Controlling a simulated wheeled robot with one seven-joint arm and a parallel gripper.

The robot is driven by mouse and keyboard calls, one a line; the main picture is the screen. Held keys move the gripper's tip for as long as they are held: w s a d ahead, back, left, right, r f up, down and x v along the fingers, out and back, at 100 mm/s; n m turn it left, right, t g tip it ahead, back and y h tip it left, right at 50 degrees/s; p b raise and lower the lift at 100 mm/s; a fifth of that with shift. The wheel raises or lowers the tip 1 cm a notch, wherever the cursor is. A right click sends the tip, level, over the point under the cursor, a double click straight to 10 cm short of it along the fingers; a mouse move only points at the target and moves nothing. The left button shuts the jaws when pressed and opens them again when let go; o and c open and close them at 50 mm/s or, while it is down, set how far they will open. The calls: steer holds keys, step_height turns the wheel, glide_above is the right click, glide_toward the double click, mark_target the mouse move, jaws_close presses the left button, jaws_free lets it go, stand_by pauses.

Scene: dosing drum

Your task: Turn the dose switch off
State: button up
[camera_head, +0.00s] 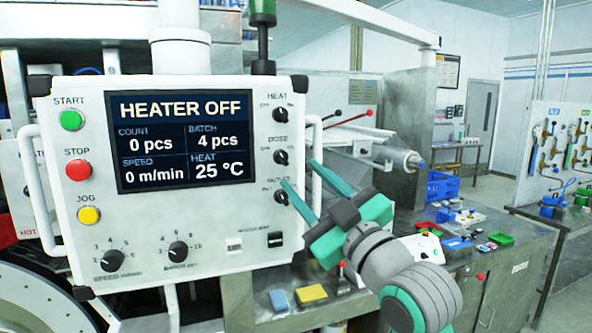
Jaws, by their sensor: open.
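The dose switch (281,157) is a small black rotary knob on the right side of the white control panel (215,215), under the label DOSE. It sits between the heat knob (279,114) above and a similar knob (281,197) below. The dose knob's pointer is too small to read with certainty. My gripper (298,173) is open, with two teal fingers reaching toward the panel from the lower right.
The panel's right white handle (315,150) stands close beside my fingers. The display (185,140) reads HEATER OFF. Start, stop and jog buttons (77,170) are at the left. A workbench (500,258) with a blue crate (442,186) and small parts lies right.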

steer(key=shift+v, duration=2.1)
steer(key=shift+a, duration=0.1)
